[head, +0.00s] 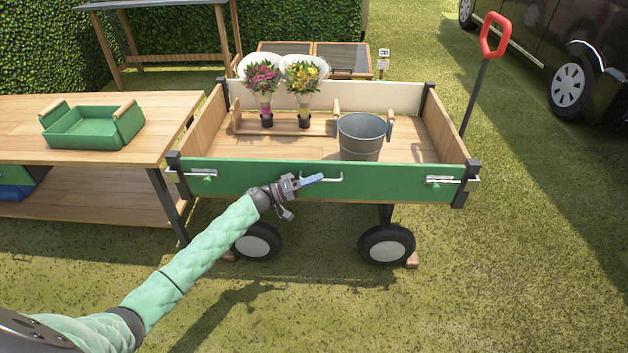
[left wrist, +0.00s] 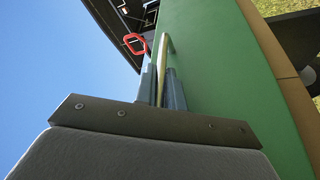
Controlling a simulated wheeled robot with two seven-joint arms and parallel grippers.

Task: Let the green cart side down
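The green cart side (head: 390,183) stands upright along the cart's near edge. My left gripper (head: 312,180) is at this handle, in front of the panel. In the left wrist view its two grey fingers (left wrist: 163,88) lie close on both sides of the pale handle bar (left wrist: 164,58), next to the green side (left wrist: 205,70). My right gripper is not in view.
The wooden cart (head: 300,148) holds a grey bucket (head: 361,137) and two bouquets (head: 284,80) in a wooden rack. A table (head: 70,155) with a green tray (head: 92,126) stands close at the left. Grass in front of the cart is clear apart from my arm.

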